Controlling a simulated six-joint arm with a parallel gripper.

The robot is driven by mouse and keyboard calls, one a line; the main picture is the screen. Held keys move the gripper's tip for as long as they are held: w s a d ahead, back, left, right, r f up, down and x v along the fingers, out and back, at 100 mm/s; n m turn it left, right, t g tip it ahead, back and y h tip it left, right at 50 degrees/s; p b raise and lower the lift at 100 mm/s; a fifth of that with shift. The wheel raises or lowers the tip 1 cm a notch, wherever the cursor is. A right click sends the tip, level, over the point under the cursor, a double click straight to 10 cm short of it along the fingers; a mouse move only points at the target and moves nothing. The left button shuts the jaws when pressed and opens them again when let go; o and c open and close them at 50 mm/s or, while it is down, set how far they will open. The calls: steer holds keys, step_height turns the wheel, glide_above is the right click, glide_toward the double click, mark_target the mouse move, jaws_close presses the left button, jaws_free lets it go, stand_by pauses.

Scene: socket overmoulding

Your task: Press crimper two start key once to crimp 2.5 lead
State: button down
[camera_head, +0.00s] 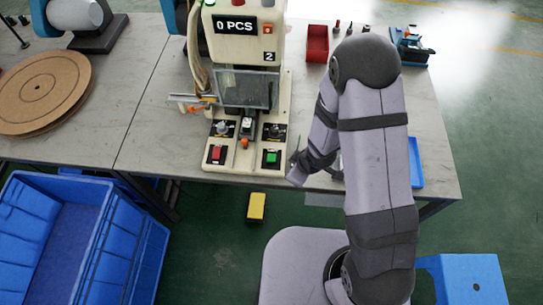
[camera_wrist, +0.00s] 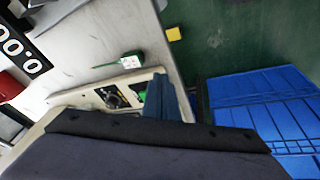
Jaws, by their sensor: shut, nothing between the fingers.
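Crimper two (camera_head: 242,50) stands on the table and its display reads "0 PCS" with a "2" below. Its base has a green key (camera_head: 271,157) at the front right and a red key (camera_head: 216,153) at the front left. My gripper (camera_head: 294,160) is shut and empty, just right of the green key in the head view. In the wrist view the shut fingers (camera_wrist: 166,98) lie beside the green key (camera_wrist: 142,97) and partly hide it. I cannot tell whether they touch it. No lead can be made out at the crimper.
A yellow block (camera_head: 256,207) lies below the table's front edge. A blue crate (camera_head: 150,245) is at lower left, and a brown reel (camera_head: 45,85) lies on the left table. A red bin (camera_head: 317,44) stands behind my arm. A green-and-white item (camera_wrist: 125,60) lies on the table.

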mark_target(274, 160)
steer(key=w+a+r+n+t+y, duration=0.3)
steer(key=w+a+r+n+y, duration=0.1)
steer(key=w+a+r+n, duration=0.1)
steer(key=shift+w+a+r+t, duration=0.4)
steer(key=shift+w+a+r, duration=0.3)
steer(key=shift+w+a, duration=0.45)
steer(key=shift+f, duration=0.15)
step_height(274, 160, down, 9)
steer(key=b, duration=0.7)
steer(key=shift+r, duration=0.2)
steer(key=shift+f, duration=0.15)
stand_by(1.0)
steer(key=shift+f+b, duration=0.3)
steer(key=shift+b, duration=0.2)
